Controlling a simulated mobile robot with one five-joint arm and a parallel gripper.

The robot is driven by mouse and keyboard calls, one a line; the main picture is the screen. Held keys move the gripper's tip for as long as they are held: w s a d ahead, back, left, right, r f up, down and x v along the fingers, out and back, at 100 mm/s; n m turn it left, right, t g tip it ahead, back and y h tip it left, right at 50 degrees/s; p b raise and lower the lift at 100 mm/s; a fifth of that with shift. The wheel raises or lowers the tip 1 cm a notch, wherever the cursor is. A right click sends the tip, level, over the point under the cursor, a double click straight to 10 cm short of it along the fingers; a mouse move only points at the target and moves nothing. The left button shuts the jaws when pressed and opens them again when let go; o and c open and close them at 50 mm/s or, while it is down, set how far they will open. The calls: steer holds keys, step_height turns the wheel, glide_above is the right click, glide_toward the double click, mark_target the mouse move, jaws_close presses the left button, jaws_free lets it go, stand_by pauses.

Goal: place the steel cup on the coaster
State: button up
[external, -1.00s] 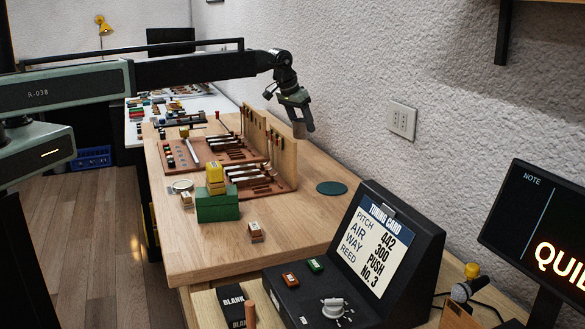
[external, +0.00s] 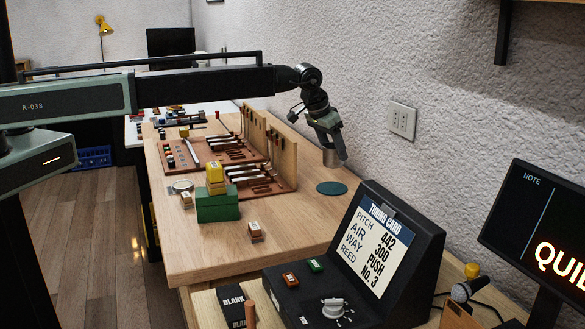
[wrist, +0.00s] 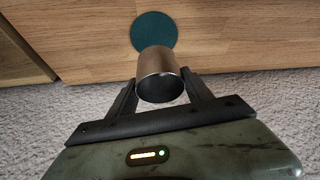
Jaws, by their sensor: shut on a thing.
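The steel cup (external: 331,158) is a plain metal cylinder held in my gripper (external: 336,152). In the wrist view the cup (wrist: 159,72) sits between the two dark fingers of my gripper (wrist: 160,92), which are shut on it. The coaster (external: 331,188) is a dark teal disc lying flat on the wooden bench. In the external view the cup is above the coaster, with a gap between them. In the wrist view the coaster (wrist: 154,30) shows beyond the cup, which overlaps its near edge.
A wooden upright panel (external: 286,160) stands left of the coaster on the bench, by the brown racks. The black tuning card console (external: 395,240) stands in front, near the coaster. A textured wall with a socket (external: 402,121) is behind. Bare bench lies around the coaster.

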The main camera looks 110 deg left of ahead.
step_height(320, 180, down, 8)
steer(key=b, duration=0.6)
steer(key=shift+r, duration=0.4)
steer(key=shift+f, duration=0.25)
steer(key=o, duration=1.4)
steer(key=shift+r, duration=0.1)
steer(key=p+v, duration=1.1)
steer(key=v, duration=0.1)
steer(key=shift+s+r+p, duration=0.1)
steer(key=shift+r+p, duration=0.15)
steer(key=shift+p, duration=0.1)
steer(key=shift+f, duration=0.1)
